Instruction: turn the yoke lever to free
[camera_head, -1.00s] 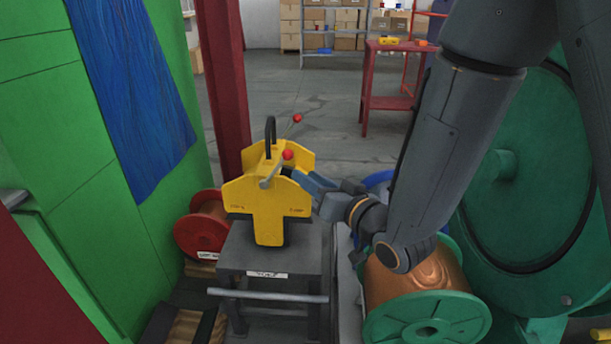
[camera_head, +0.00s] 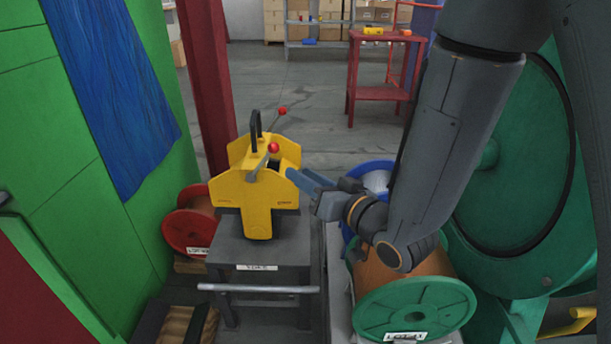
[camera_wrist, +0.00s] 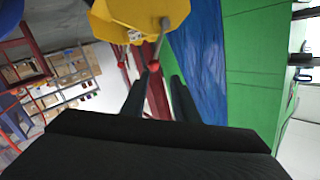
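The yellow yoke (camera_head: 257,190) stands upright on a grey stand, with a black loop handle on top. It carries a lever with a red knob (camera_head: 273,147) on its near side, and a second red knob (camera_head: 282,111) shows farther back. My gripper (camera_head: 290,174) is at the yoke's right side, just below and right of the near knob. In the wrist view my gripper (camera_wrist: 157,88) has its two dark fingers apart. A red knob (camera_wrist: 154,66) shows between and just beyond the fingertips, with no visible contact. The yoke (camera_wrist: 140,15) fills the top there.
The grey stand (camera_head: 260,250) has a front bar. A red spool (camera_head: 190,222) is left of it; a green-flanged copper spool (camera_head: 415,308) is at right. A large green wheel (camera_head: 525,160) stands far right. A red table (camera_head: 380,94) is behind, with open floor before it.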

